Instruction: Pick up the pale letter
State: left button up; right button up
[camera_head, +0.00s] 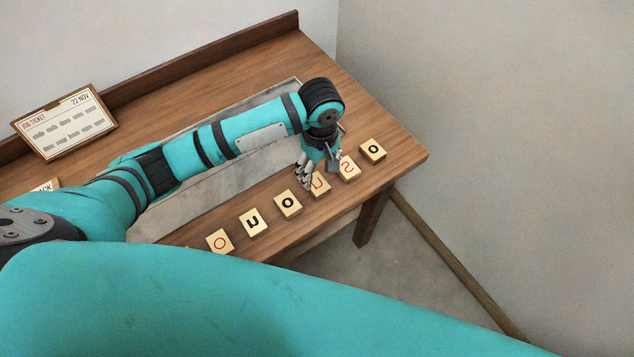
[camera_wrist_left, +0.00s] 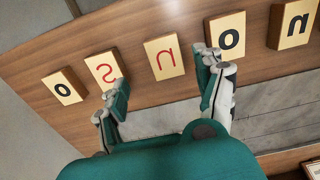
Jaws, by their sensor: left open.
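Several pale cream tiles with single letters lie in a diagonal row along the table's front edge. In the head view I see a black O (camera_head: 373,151), a red S (camera_head: 349,169), a red U-like letter (camera_head: 320,187), a black O (camera_head: 288,204), a black U (camera_head: 253,222) and a red O (camera_head: 219,241). All tiles look pale; I cannot tell which one is meant. My left gripper (camera_head: 320,171) is open and empty above the red U-like tile, which also shows between its fingers in the left wrist view (camera_wrist_left: 164,57). My right gripper is not visible.
A grey slab (camera_head: 180,212) is set in the wooden table (camera_head: 240,65) behind the tiles. A framed ticket sign (camera_head: 65,122) stands at the back left. A wall is beyond the table's right end. My teal arm crosses over the slab.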

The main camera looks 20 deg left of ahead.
aim_at(318, 184)
pick_arm(q)
jog(key=shift+f, duration=0.25)
jog(key=shift+s+f, duration=0.15)
jog(key=shift+f, duration=0.15)
jog(key=f, duration=0.2)
jog(key=f+p, duration=0.1)
jog(key=shift+s+a+f, duration=0.1)
jog(key=shift+s+f, duration=0.2)
jog(key=shift+f, duration=0.45)
jog(key=c, duration=1.1)
jog(key=shift+c, duration=0.4)
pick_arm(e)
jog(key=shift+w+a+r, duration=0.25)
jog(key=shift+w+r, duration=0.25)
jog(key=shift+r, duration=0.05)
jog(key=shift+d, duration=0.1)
